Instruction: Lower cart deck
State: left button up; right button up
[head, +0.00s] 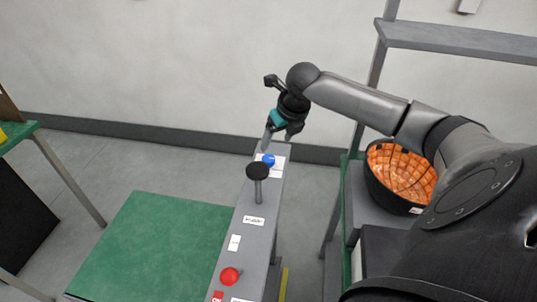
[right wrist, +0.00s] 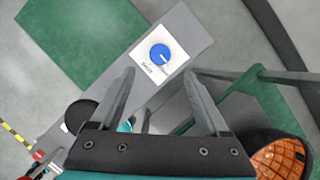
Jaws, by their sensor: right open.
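A grey control panel (head: 240,225) runs away from me in the head view. A blue round knob (head: 268,160) sits on a white label at its far end; the knob (right wrist: 161,54) also shows in the right wrist view. A black-topped lever (head: 257,172) stands upright nearer, and a red button (head: 230,276) is at the near end. A flat green deck (head: 150,245) lies left of the panel; I cannot tell its height. My right gripper (head: 266,143) is open and empty above the far end, its fingers spread below the knob in the wrist view. My left gripper is out of view.
A green-topped table (head: 18,135) is at the far left. Grey floor lies between.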

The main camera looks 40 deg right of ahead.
aim_at(269, 158)
jog(key=b+x, duration=0.1)
jog(key=x, duration=0.8)
jog(key=shift+w+f, duration=0.15)
jog(key=shift+f, duration=0.05)
jog(key=shift+c, duration=0.2)
grip_shut()
